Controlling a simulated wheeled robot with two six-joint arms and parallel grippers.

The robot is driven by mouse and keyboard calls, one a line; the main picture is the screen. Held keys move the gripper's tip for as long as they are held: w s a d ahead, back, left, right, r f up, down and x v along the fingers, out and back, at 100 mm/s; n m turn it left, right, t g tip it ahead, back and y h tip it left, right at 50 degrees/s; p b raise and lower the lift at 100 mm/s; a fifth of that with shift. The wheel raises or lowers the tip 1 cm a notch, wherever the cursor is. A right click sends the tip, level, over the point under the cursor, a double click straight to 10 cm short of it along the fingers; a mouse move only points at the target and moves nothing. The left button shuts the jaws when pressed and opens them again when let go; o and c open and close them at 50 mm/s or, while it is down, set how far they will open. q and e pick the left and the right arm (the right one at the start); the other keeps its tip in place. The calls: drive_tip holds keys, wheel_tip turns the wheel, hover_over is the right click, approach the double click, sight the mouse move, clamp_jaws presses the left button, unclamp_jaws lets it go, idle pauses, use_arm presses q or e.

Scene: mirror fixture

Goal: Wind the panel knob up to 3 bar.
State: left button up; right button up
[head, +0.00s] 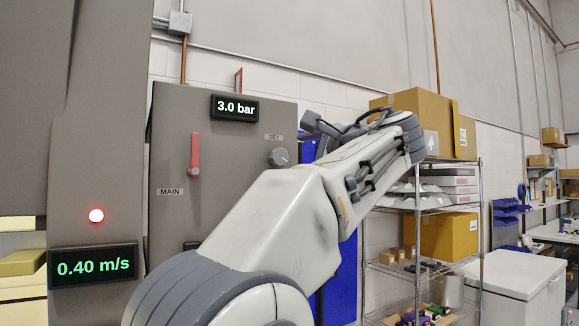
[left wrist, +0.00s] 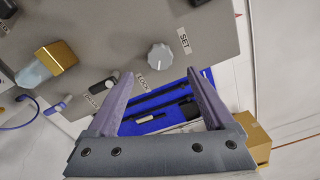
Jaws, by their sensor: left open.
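The grey panel (head: 230,130) carries a round grey knob (head: 279,157) beside the SET label. The pressure display (head: 235,107) above it reads 3.0 bar. My left gripper (head: 313,124) is to the right of the knob and slightly above it, apart from it. In the left wrist view its two fingers (left wrist: 159,76) are spread and empty. The knob (left wrist: 160,56) shows there beyond the gap between the fingertips, with a light pointer line on its face. My right gripper is in neither view.
A red lever (head: 194,157) stands above the MAIN label. At the left, a second display (head: 92,267) reads 0.40 m/s under a lit red lamp (head: 96,215). A wire shelf (head: 480,220) with boxes and a white chest (head: 515,281) stand to the right.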

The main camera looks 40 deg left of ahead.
use_arm(q)
drive_tip(key=b+v, duration=0.1)
drive_tip(key=v, duration=0.3)
idle(0.4)
drive_tip(key=w+d+f+m+t+h+b, duration=0.1)
drive_tip(key=w+d+f+m+h, duration=0.2)
drive_tip(key=f, duration=0.6)
drive_tip(key=w+d+f+m+t+h+b, duration=0.1)
drive_tip(key=w+d+f+h+b, duration=0.15)
drive_tip(key=d+f, duration=0.45)
drive_tip(key=s+d+f+g+h+b, duration=0.1)
drive_tip(key=s+d+f+h, duration=0.15)
drive_tip(key=f, duration=0.65)
drive_tip(key=s+d+f+h, duration=0.2)
drive_tip(key=d+f+h, duration=0.15)
drive_tip(key=f, duration=0.65)
drive_tip(key=s+d+f+n+g+h+b, duration=0.2)
drive_tip(key=s+d+f+g+h, duration=0.1)
drive_tip(key=s+f, duration=0.9)
drive_tip(key=s+d+f+n+g+h+b, duration=0.2)
drive_tip(key=s+d+f+g, duration=0.3)
drive_tip(key=s+f, duration=0.7)
wheel_tip(320, 180, down, 4)
drive_tip(key=d+n+h, duration=0.1)
drive_tip(key=d, duration=0.1)
drive_tip(key=shift+s+d, duration=0.3)
